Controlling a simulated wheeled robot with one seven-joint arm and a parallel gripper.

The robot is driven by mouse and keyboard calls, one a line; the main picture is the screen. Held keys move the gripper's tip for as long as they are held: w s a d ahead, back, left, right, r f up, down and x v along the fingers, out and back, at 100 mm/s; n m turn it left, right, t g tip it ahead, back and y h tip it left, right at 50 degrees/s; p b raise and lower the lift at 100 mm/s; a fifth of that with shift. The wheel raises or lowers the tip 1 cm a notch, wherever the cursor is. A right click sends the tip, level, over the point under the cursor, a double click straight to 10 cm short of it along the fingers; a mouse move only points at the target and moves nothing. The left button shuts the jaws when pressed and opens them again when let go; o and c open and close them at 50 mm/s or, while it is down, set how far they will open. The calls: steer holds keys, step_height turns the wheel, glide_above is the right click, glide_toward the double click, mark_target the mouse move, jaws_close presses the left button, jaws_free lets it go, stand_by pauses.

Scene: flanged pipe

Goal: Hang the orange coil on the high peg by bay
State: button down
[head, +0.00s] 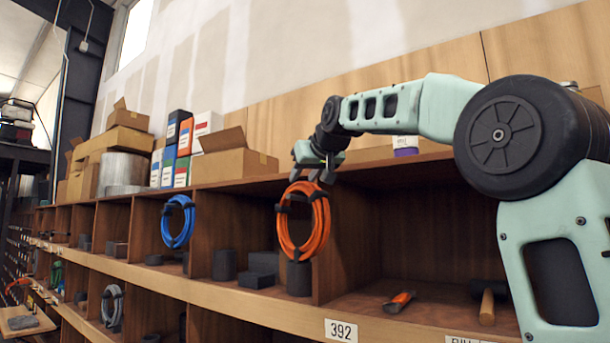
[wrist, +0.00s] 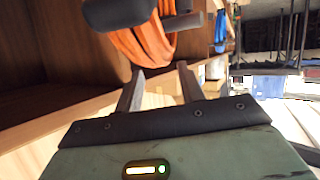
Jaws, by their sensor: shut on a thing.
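The orange coil (head: 322,232), bound with black ties, hangs upright below my gripper (head: 318,172) at the front edge of a shelf divider. My gripper is shut on the coil near its top. In the wrist view the orange coil (wrist: 150,48) lies just beyond the fingertips of my gripper (wrist: 158,78). A short grey rod (wrist: 183,23) crosses by the coil there; I cannot tell whether it is the peg or whether the coil is around it. In the head view the peg behind the coil is hidden.
A blue coil (head: 189,222) hangs on a divider to the left, and a grey coil (head: 118,306) lower down. Bay label 392 (head: 341,330) is on the shelf lip. An orange-handled tool (head: 400,302) and a hammer (head: 487,305) lie in the right bay. Boxes (head: 235,167) stand on top.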

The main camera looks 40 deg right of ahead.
steer(key=shift+r, duration=0.15)
steer(key=c, duration=0.8)
jaws_free()
steer(key=shift+f, duration=0.2)
steer(key=b+v, duration=0.5)
steer(key=v, duration=1.2)
steer(key=shift+s+r, duration=0.2)
steer(key=shift+s, duration=0.05)
